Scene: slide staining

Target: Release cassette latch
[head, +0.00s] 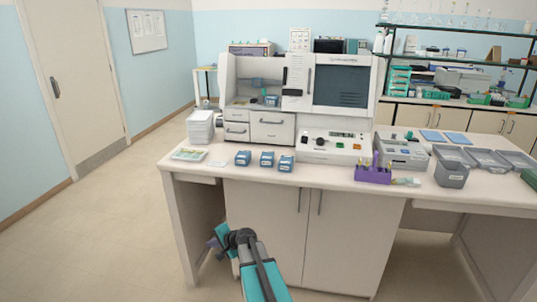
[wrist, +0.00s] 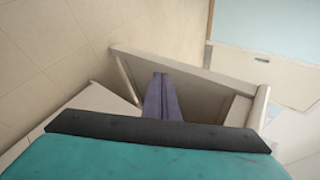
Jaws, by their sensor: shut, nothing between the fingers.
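A white slide-staining machine (head: 343,60) stands on the bench, with a dark window at its right and an open bay (head: 258,80) at its left. A small blue-grey container (head: 271,101) with something green beside it sits in the bay. A cassette latch is too small to make out. My gripper (head: 213,241) is low in front of the bench's left part, below the bench top and well away from the machine. Its purple fingers (wrist: 161,92) are together and empty in the wrist view, with floor and bench parts beyond them.
Several small blue boxes, including one box (head: 243,158), stand along the bench's front edge. A control unit (head: 333,147), a purple rack (head: 373,174) and a grey bin (head: 452,167) stand further right. Floor left of the bench (head: 285,178) is clear.

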